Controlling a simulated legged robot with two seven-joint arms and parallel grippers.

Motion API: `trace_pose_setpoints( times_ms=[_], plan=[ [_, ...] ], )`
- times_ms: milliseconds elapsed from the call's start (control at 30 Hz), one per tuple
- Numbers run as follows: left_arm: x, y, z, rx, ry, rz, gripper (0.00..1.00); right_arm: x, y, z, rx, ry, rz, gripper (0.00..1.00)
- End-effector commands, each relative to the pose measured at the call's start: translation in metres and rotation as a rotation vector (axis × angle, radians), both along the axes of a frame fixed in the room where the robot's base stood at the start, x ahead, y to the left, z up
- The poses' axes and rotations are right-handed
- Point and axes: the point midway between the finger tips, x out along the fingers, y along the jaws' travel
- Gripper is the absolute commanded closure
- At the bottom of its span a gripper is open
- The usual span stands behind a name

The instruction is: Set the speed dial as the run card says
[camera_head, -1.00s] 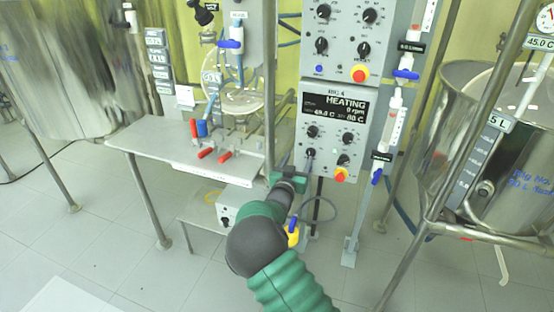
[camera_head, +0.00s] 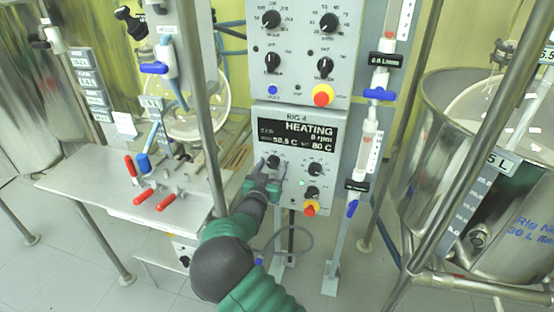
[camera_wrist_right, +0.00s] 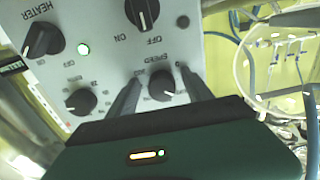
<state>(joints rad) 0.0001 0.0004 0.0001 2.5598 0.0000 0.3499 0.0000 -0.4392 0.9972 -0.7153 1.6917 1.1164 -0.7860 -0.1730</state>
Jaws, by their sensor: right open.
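The RIG 4 control panel (camera_head: 345,125) hangs at the centre of the head view. Its screen (camera_head: 297,135) reads HEATING, 0 rpm, 50.5 C and 80 C. The speed dial (camera_head: 273,161) is the black knob at the upper left under the screen. In the right wrist view the speed dial (camera_wrist_right: 162,86), labelled SPEED, lies between the two fingers of my right gripper (camera_wrist_right: 158,88). My right gripper (camera_head: 268,172) is open around the dial, with no clear contact visible. I cannot make out a run card. My left gripper is out of view.
A steel post (camera_head: 205,110) stands left of my arm. A flow tube (camera_head: 367,140) with blue valves stands right of the panel.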

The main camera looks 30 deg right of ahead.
Motion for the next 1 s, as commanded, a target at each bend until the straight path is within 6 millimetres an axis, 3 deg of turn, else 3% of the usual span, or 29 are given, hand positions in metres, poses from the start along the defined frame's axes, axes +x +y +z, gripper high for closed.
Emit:
trace_pose_setpoints(
  times_ms=[267, 700, 1000],
  plan=[
    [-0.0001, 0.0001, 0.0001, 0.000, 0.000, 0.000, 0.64, 0.0008, 0.0026, 0.0011, -0.003, 0.000, 0.000, 0.41],
    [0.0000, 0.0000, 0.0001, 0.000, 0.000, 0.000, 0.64, 0.0014, -0.0002, -0.0010, 0.001, 0.002, 0.000, 0.99],
    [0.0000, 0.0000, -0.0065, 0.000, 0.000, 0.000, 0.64, 0.0017, -0.0002, -0.0031, 0.100, -0.109, -0.001, 1.00]
  ],
)
